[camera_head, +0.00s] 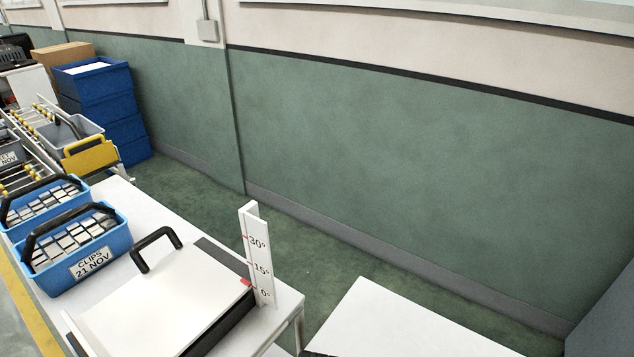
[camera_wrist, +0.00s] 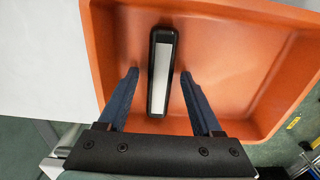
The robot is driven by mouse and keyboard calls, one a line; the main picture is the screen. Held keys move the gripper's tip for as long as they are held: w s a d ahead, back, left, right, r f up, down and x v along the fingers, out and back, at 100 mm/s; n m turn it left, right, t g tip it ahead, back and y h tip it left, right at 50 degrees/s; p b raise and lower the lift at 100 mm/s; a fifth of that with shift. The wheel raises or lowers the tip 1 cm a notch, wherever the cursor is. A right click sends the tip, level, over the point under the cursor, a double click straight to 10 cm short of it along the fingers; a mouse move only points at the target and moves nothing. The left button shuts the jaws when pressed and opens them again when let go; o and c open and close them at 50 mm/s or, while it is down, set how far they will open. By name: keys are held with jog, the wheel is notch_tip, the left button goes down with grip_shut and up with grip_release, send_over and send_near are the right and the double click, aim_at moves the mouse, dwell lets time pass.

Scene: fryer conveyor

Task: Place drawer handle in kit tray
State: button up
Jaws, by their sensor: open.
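In the wrist view a drawer handle (camera_wrist: 161,73), a long dark bar with a pale grey strip along its face, lies in an orange tray (camera_wrist: 240,50), which looks like the kit tray. My gripper (camera_wrist: 160,74) is open over the tray, with one blue finger on each side of the handle and gaps visible between. I cannot tell how high the fingertips are above the tray floor. Neither the tray, this handle nor my gripper shows in the head view.
The head view shows a white table with blue clip bins (camera_head: 75,250), a white lid with a black grip (camera_head: 157,240) and an upright angle scale (camera_head: 257,255). A bare white tabletop (camera_head: 400,325) stands right of it. Blue crates (camera_head: 100,100) stand by the green wall.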

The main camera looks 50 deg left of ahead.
notch_tip(320, 180, up, 12)
jog(key=p, duration=0.1)
jog(key=w+r+m+t+y, duration=0.3)
jog(key=w+r+m+t, duration=0.35)
jog(key=w+r, duration=0.85)
jog(key=w+d+r+m+t+y, duration=0.1)
jog(key=w+d+r+m+t, duration=0.2)
jog(key=r, duration=0.5)
jog(key=w+d+r+m+t, duration=0.1)
jog(key=w+d+r+t, duration=0.25)
jog(key=r, duration=0.45)
jog(key=s+d+r+m+t, duration=0.1)
jog(key=d+r+m+t, duration=0.15)
jog(key=r, duration=0.45)
jog(key=s+d+r+m+t, duration=0.1)
jog(key=d+r+m+t, duration=0.2)
jog(key=r, duration=0.4)
jog(key=s+d+r+m+t+h, duration=0.2)
jog(key=s+d+r+t, duration=0.2)
jog(key=r, duration=0.4)
jog(key=s+d+r+m+t+h, duration=0.2)
jog(key=s+d+r+t, duration=0.3)
jog(key=s+r, duration=0.2)
notch_tip(320, 180, up, 2)
jog(key=shift+s+d+r+m, duration=0.15)
jog(key=shift+s+r+m, duration=0.05)
jog(key=shift+m, duration=0.2)
